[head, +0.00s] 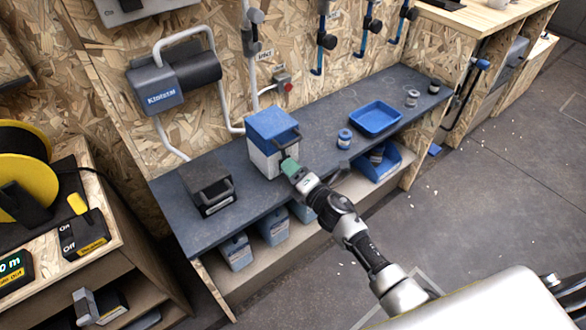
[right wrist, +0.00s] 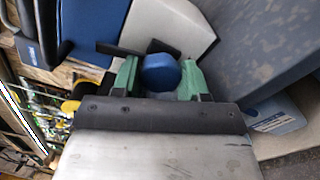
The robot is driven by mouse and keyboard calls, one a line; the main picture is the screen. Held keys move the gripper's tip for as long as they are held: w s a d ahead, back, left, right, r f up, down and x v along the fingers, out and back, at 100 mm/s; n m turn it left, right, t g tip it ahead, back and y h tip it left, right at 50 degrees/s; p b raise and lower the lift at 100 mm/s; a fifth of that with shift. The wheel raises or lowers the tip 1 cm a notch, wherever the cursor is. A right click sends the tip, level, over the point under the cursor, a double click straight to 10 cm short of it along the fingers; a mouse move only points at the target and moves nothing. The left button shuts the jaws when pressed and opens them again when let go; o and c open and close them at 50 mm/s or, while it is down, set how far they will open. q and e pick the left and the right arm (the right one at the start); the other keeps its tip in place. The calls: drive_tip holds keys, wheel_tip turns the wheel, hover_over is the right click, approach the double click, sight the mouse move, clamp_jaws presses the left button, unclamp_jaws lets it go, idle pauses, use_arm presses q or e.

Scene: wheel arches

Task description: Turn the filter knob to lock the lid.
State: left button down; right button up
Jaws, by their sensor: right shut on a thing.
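The filter box (head: 268,160) is white with a blue lid (head: 272,124) and stands on the dark bench. A dark handle shows at the front of the lid. My right gripper (head: 288,166) reaches the front of the box in the head view and hides the knob there. In the right wrist view, the round blue knob (right wrist: 160,73) sits between the green fingers of my right gripper (right wrist: 160,80), which are shut on it. The white box wall (right wrist: 172,25) and blue lid (right wrist: 97,20) are behind it. My left gripper is not in view.
A dark box (head: 208,187) stands on the bench left of the filter box. A blue tray (head: 376,117), a blue-and-white jar (head: 344,138) and small containers are to the right. Blue-grey bins (head: 236,252) sit on the shelf below. Bench room is free around the jar.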

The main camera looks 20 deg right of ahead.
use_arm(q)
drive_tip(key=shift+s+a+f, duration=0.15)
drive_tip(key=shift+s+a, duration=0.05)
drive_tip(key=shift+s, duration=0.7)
use_arm(e)
drive_tip(key=shift+m, duration=0.9)
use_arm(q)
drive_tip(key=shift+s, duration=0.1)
use_arm(e)
drive_tip(key=o, duration=0.9)
drive_tip(key=shift+d+f, duration=0.1)
